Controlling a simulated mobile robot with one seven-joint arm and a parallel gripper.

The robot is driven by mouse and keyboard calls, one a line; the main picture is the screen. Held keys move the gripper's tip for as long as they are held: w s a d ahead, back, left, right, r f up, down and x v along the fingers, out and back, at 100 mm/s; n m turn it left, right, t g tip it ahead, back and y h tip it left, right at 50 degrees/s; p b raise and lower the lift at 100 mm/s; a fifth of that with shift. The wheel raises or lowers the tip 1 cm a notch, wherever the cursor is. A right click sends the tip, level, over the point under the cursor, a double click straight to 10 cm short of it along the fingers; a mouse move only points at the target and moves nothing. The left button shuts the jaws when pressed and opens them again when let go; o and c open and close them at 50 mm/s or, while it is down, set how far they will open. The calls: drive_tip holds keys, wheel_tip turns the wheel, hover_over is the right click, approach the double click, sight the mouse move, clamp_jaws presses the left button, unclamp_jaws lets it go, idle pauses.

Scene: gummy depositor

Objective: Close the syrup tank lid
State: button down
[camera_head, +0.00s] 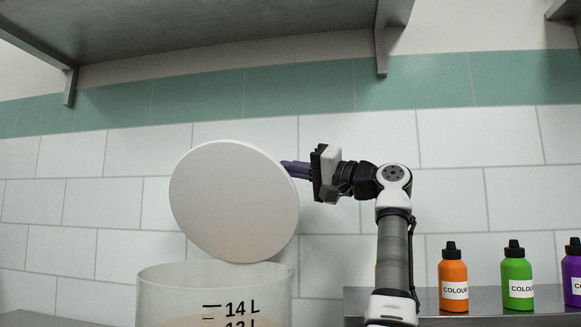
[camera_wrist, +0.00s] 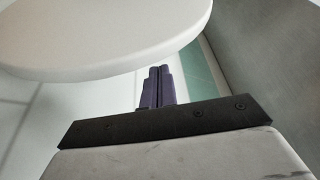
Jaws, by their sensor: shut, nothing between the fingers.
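The syrup tank (camera_head: 160,300) is a clear cylinder with litre marks, at the lower left of the head view. Its round white lid (camera_head: 232,200) stands tilted up above the tank's back rim, well open. My gripper (camera_head: 284,169) is at the lid's right edge, with its purple fingers shut and empty. The fingertips are at or behind that edge; I cannot tell whether they touch it. In the wrist view the lid (camera_wrist: 100,35) fills the upper left, and the shut fingers (camera_wrist: 159,72) point towards its rim.
An orange bottle (camera_head: 453,283), a green bottle (camera_head: 517,280) and a purple bottle (camera_head: 572,277) stand on a metal surface (camera_head: 430,300) at the right. A metal shelf (camera_head: 220,45) hangs above. A tiled wall (camera_head: 450,140) is behind.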

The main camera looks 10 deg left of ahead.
sight(261, 166)
drive_tip(key=p+x, duration=0.2)
drive_tip(key=x, duration=0.5)
drive_tip(key=shift+a, duration=0.1)
drive_tip(key=shift+s+f+n+b, duration=0.45)
drive_tip(key=shift+s+b, duration=0.3)
drive_tip(key=shift+b, duration=0.2)
drive_tip(key=s+f+n+g+y+b, duration=0.2)
drive_tip(key=s+f+n+g+b, duration=0.3)
drive_tip(key=s+n, duration=0.6)
drive_tip(key=shift+s+f+n+b, duration=0.45)
drive_tip(key=shift+f+b, duration=0.6)
drive_tip(key=shift+f, duration=0.85)
drive_tip(key=shift+s+f, duration=0.1)
